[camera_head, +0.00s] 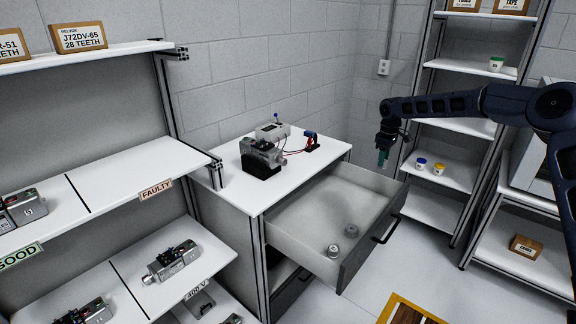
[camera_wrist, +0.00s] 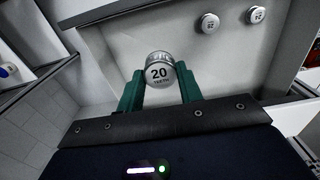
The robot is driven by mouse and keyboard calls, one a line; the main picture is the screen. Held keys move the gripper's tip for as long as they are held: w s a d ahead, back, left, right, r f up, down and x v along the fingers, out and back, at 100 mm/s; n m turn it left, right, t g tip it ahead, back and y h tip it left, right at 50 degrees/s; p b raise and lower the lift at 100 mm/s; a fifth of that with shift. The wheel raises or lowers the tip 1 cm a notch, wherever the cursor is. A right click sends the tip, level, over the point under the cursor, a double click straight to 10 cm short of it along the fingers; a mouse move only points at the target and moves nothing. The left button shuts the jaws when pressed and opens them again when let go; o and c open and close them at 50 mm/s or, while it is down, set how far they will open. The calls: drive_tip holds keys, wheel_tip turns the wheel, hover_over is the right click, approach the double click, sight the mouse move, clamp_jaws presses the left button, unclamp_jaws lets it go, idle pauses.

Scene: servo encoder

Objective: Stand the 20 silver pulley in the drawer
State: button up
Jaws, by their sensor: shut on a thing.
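My gripper (camera_head: 382,160) has green fingers and is shut on the silver 20 pulley (camera_wrist: 159,73). The pulley is a small round silver piece with "20 TEETH" on the face toward the wrist camera. In the head view it is too small to make out at the fingertips. The drawer (camera_head: 300,212) is pulled open below the worktop. My gripper is above and beyond the drawer's right back corner in the head view. Two silver pulleys, one (camera_head: 332,250) and another (camera_head: 351,231), stand inside near the drawer's front; they also show in the wrist view (camera_wrist: 209,23).
The worktop (camera_head: 325,147) holds a grey and black device (camera_head: 261,158) and a red and blue tool (camera_head: 311,142). Shelves with jars (camera_head: 439,169) stand behind my gripper. A shelf rack with motors (camera_head: 172,260) is at left. The drawer's back and middle floor is bare.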

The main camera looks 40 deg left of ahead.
idle(0.4)
drive_tip(key=shift+f, duration=12.25)
drive_tip(key=shift+f, duration=1.25)
